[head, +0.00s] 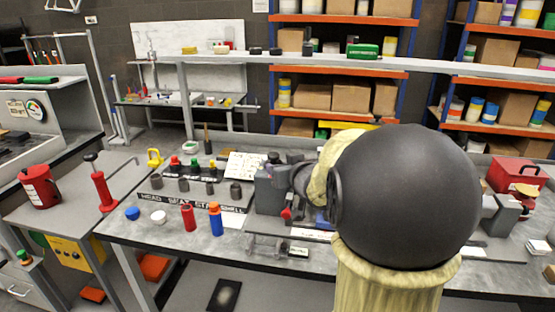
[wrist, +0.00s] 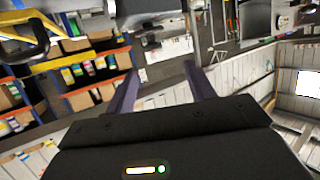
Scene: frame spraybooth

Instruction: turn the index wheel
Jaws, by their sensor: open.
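I cannot pick out the index wheel with certainty. A grey fixture (head: 270,190) with a red knob (head: 286,213) stands on the bench in the head view, and my arm hides what lies to its right. A round gauge with coloured sectors (head: 35,109) is on the panel at the far left. In the wrist view my gripper (wrist: 162,88) is open, its two dark fingers apart with nothing held between them. A dark object (wrist: 148,8) is at the top edge of the wrist view, beyond the fingers; I cannot tell what it is.
My arm's large dark round part covers the bench's right middle. Red bottle (head: 190,218), blue-and-orange bottle (head: 215,219) and red-handled tool (head: 102,188) stand to the left. A red toolbox (head: 518,176) is at right. An overhead rail (head: 330,60) crosses behind the bench.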

